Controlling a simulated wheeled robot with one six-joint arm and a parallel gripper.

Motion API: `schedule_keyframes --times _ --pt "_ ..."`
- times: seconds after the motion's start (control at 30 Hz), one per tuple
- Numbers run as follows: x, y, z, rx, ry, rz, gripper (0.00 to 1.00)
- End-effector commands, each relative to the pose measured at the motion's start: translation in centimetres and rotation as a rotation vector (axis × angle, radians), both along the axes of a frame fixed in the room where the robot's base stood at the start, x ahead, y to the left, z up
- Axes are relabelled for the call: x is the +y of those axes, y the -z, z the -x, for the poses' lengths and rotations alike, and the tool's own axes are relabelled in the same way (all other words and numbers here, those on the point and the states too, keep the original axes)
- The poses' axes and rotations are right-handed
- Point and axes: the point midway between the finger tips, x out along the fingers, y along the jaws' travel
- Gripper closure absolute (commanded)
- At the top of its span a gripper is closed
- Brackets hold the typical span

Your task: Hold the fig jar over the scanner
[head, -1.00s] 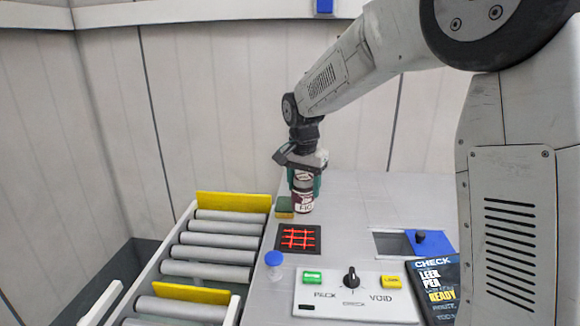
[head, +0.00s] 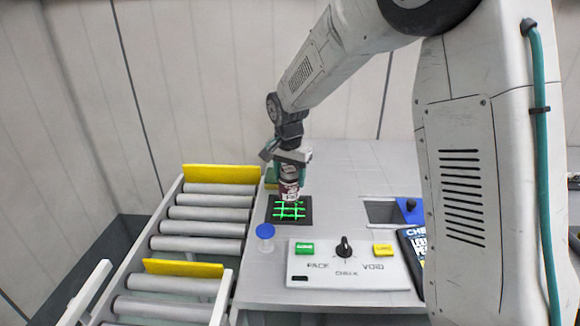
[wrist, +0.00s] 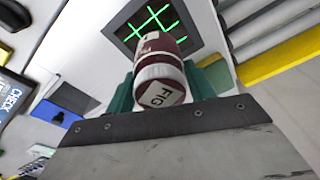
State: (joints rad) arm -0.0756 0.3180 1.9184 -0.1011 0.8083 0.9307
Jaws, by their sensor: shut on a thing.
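The fig jar (head: 289,186) is dark red with a white label and a pale lid. In the wrist view the lid end of the jar (wrist: 160,86) reads "FIG". My gripper (head: 290,170) is shut on the jar, with its green fingers (wrist: 121,97) on both sides of it. The scanner (head: 275,215) is a dark square plate with a grid of lines glowing green. In the head view the jar overlaps the scanner's far part; in the wrist view the scanner (wrist: 128,32) shows just beyond the jar. The gap between them is hard to judge.
Roller conveyor (head: 203,229) with yellow dividers runs along the left. A blue-capped bottle (head: 265,238) stands near the scanner. A button panel (head: 345,270) with green and yellow buttons and a knob is in front. A dark opening (head: 381,212) and blue piece (head: 410,211) lie to the right.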

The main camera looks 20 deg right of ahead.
Motion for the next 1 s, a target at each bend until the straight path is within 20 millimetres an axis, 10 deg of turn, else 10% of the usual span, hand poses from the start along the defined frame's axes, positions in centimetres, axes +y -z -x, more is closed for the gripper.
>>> schedule_keyframes --times 0.57,1.0 --pt "0.0 0.2 0.0 -0.001 0.001 0.0 0.81" --pt "0.0 -3.7 0.0 -0.003 0.001 0.0 0.81"
